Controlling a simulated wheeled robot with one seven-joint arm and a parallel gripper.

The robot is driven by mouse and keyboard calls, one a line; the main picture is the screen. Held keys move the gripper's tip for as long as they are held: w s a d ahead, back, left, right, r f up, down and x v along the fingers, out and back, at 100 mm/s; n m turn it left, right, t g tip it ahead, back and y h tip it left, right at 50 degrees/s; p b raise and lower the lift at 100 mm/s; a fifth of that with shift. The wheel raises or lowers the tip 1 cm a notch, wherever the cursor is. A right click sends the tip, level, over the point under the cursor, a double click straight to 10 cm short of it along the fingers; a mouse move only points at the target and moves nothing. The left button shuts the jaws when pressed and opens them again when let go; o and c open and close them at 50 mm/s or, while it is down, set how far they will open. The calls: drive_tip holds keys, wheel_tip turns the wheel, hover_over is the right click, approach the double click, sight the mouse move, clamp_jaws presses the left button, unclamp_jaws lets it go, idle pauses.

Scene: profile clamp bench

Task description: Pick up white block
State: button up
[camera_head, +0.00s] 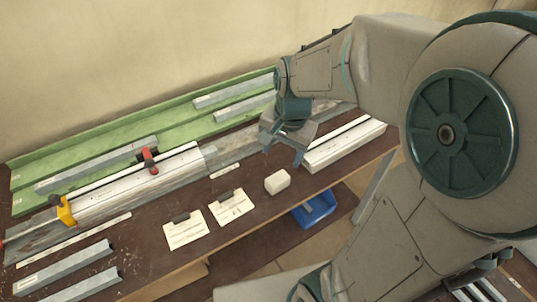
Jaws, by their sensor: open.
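The white block (277,182) is a small, slightly rounded pale block. It lies on the dark brown bench top (141,228) near the front edge, right of the clipboards. My gripper (283,155) is above and behind it in the picture, with its fingers pointing down. The gripper is open and apart from the block. Nothing shows between its fingers, though the far finger is partly hard to make out.
Two clipboards with paper (231,207) lie left of the block. A white profile rail (346,146) is to its right. A long clamp fixture with a red clamp (149,161) and grey profiles (66,267) lie left. A blue bin (315,210) sits below the bench edge.

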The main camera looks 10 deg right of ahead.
sight(278, 178)
drive_tip(key=w+f+m, duration=0.1)
drive_tip(key=f, duration=0.3)
drive_tip(key=w+f+m, duration=0.2)
drive_tip(key=f, duration=0.3)
drive_tip(key=w+f+m+g, duration=0.1)
drive_tip(key=w+f+m, duration=0.1)
drive_tip(key=f, duration=0.2)
drive_tip(key=shift+w+a+f+h, duration=0.1)
drive_tip(key=shift+w+f+h, duration=0.15)
drive_tip(key=shift+h, duration=0.15)
drive_tip(key=f, duration=0.3)
drive_tip(key=d+f, duration=0.1)
drive_tip(key=shift+s+f, duration=0.25)
drive_tip(key=shift+f, duration=0.05)
drive_tip(key=shift+a+f, duration=0.1)
drive_tip(key=shift+f, duration=0.25)
drive_tip(key=c, duration=1.1)
